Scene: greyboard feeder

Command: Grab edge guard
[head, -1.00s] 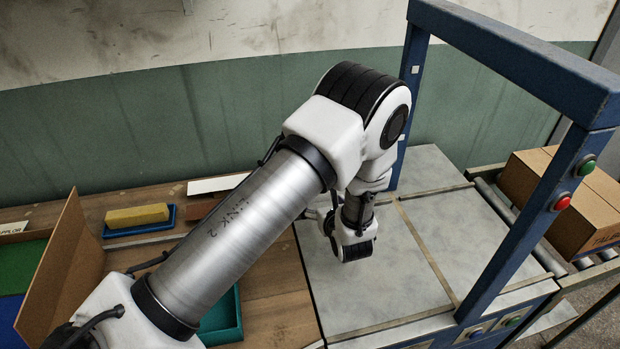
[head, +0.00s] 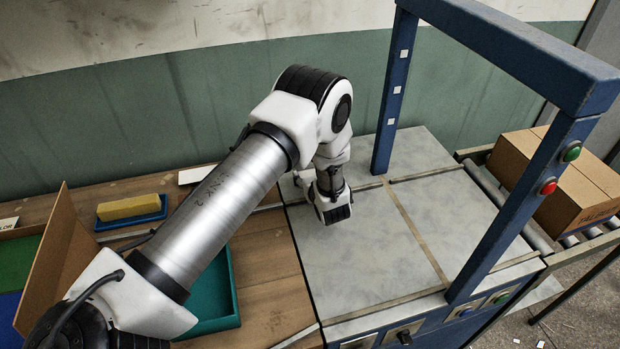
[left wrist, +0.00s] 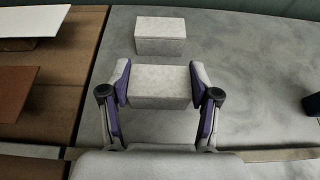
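No thing is clearly marked as the edge guard. In the left wrist view a pale grey block (left wrist: 160,80) lies between the spread fingers of my left gripper (left wrist: 161,84), one finger close to each side; I cannot tell whether they touch it. A second pale block (left wrist: 160,36) sits just beyond, apart from the first. In the head view my left arm hides both blocks and most of the gripper, over the left back part of the grey table top (head: 355,265). My right gripper is out of view.
A blue frame (head: 383,110) spans the table. White (left wrist: 35,22) and brown (left wrist: 15,92) flat pieces lie left of the blocks. A yellow block (head: 128,207), a teal tray (head: 222,318) and a cardboard box (head: 560,185) stand farther off. The middle and front of the table are clear.

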